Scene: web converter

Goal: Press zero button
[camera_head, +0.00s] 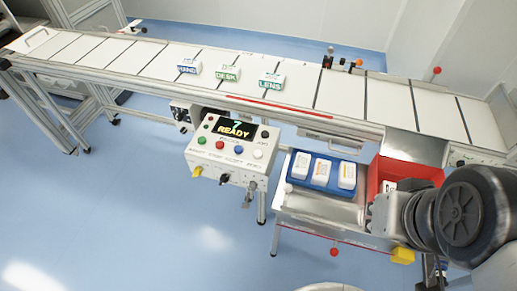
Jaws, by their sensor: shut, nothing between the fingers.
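The control box (228,160) stands in front of the conveyor, left of centre. Its display (235,130) reads "7" and "READY". A row of buttons runs below it: a green button (202,140), a red button (220,145), a blue button (239,150) and a white button (257,154). The small label under the white button seems to read "ZERO", but it is blurred. My gripper (413,185) is at the far right by the red bin, well apart from the box. It is shut and empty, and partly hidden by my arm.
The long conveyor (345,95) crosses the view, carrying three labelled cartons (228,73). Right of the box, a blue tray (311,184) holds three white packs. The red bin (385,165) stands beside it. Floor before the box is clear.

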